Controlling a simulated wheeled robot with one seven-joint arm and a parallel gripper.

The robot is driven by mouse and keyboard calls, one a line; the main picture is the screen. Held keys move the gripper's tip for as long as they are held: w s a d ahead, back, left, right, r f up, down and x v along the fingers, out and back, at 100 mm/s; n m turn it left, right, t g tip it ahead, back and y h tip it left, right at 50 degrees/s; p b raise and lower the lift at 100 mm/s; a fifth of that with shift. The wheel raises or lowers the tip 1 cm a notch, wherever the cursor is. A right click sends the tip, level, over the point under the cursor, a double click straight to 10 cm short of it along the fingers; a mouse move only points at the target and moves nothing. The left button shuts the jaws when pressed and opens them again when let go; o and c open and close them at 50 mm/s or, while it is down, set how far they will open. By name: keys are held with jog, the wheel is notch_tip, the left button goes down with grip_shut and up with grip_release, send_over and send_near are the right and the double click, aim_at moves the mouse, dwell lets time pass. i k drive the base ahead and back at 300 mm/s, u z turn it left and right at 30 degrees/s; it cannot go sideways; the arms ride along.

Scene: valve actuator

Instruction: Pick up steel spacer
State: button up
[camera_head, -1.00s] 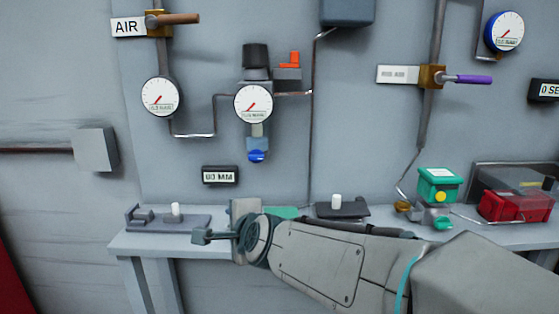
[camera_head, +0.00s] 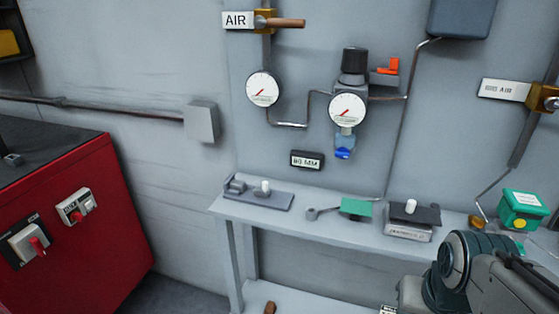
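I cannot pick out a steel spacer with certainty. A small grey metal piece (camera_head: 312,213) with a rounded end lies on the bench beside the left edge of a green pad (camera_head: 355,207); it is too small to identify. A grey fixture with a white knob (camera_head: 265,187) stands at the bench's left end. A dark plate with a white knob (camera_head: 428,213) sits on a labelled grey block to the right. My arm enters at the lower right, right of and in front of these things. My gripper's fingers do not show.
The grey bench (camera_head: 290,217) runs along the wall, with bare top between the fixtures. Gauges, pipes and a regulator (camera_head: 347,108) hang above it. A green box (camera_head: 522,208) stands at right. A red cabinet (camera_head: 75,235) with switches stands at left, with floor between.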

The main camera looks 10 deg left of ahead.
aim_at(240, 186)
jog(key=u, duration=1.1)
